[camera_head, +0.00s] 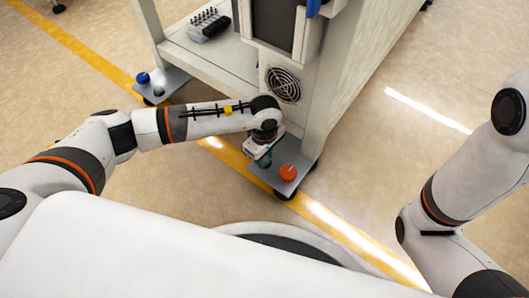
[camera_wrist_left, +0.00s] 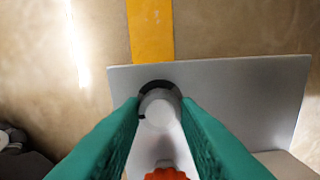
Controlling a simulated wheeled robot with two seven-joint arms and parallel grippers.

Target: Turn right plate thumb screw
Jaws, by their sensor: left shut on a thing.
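The right plate (camera_head: 299,165) is a grey foot plate under the machine's near corner leg. It also fills the middle of the left wrist view (camera_wrist_left: 240,95). A red-orange knob (camera_head: 288,173) stands on it; its edge shows at the bottom of the left wrist view (camera_wrist_left: 166,174). My left gripper (camera_head: 264,158) is low over the plate, left of that knob. Its green fingers (camera_wrist_left: 160,112) are shut on a pale round screw head (camera_wrist_left: 159,109) with a dark ring around it, apparently the plate thumb screw. My right gripper is out of view.
A second foot plate (camera_head: 170,80) with a blue knob (camera_head: 143,78) lies at the upper left. The machine frame with a fan grille (camera_head: 283,84) rises behind my left gripper. A yellow floor line (camera_head: 340,225) runs under the plate. Open floor lies to the right.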

